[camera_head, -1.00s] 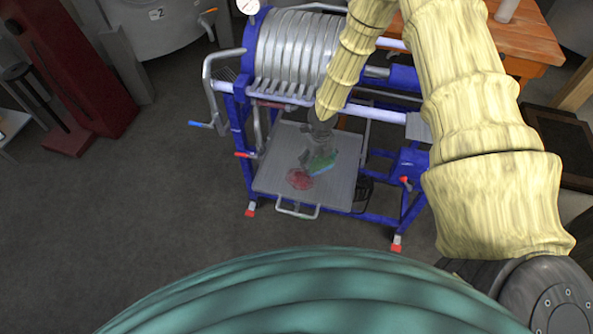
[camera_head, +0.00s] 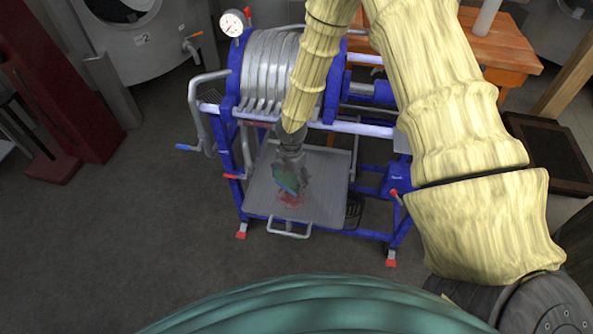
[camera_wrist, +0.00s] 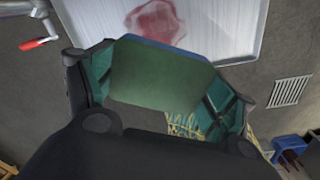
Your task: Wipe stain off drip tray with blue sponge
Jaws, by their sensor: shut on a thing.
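The drip tray (camera_head: 322,182) is a flat grey metal tray with a front handle, at the foot of the blue-framed filter press. A dark red stain (camera_head: 292,202) lies on its front middle part; the wrist view shows the stain (camera_wrist: 153,21) just beyond the sponge. My gripper (camera_head: 288,172) is shut on the sponge (camera_head: 284,180), which shows a green face and a blue edge. In the wrist view the sponge (camera_wrist: 160,75) sits between both fingers. In the head view the sponge partly covers the stain. I cannot tell whether it touches the tray.
The filter press (camera_head: 270,68) with its plates, gauge and crank handle stands directly behind the tray. A steel tank (camera_head: 140,40) and a dark red post (camera_head: 70,80) stand at left. A wooden table (camera_head: 495,45) is at back right. The floor (camera_head: 110,235) at left is clear.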

